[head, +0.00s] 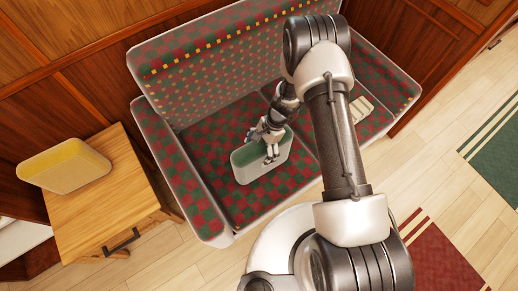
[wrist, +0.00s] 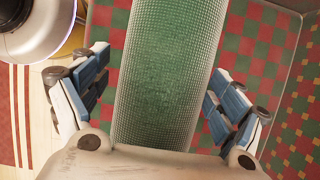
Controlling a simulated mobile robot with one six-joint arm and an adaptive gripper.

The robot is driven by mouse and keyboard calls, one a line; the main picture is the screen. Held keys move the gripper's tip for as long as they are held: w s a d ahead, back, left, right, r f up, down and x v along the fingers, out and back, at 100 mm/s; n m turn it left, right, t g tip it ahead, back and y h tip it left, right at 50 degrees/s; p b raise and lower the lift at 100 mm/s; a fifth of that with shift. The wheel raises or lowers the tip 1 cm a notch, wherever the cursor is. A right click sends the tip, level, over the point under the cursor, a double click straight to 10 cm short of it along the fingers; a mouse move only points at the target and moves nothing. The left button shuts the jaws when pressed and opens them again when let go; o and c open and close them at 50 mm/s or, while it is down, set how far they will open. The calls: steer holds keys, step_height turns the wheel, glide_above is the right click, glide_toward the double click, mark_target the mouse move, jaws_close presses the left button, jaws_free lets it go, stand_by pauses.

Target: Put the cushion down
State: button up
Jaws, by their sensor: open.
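The green cushion (head: 247,167), with paler sides, stands on edge on the red and green checked seat of the bench (head: 205,150). In the wrist view the cushion (wrist: 165,70) runs up the middle between the fingers. My gripper (head: 271,148) is open at the cushion's upper part. In the wrist view my gripper (wrist: 160,85) has one finger on each side of the cushion, with a visible gap on both sides. Part of the cushion is hidden by the gripper in the head view.
A wooden cabinet (head: 95,205) with a dark handle stands left of the bench, with a yellow cushion (head: 64,165) on it. A small pale item (head: 361,109) lies at the seat's right. The bench has a backrest (head: 215,60) behind. Red (head: 440,260) and green (head: 497,150) rugs lie on the floor.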

steer(key=v, duration=1.2)
jaws_close()
stand_by(1.1)
stand_by(1.0)
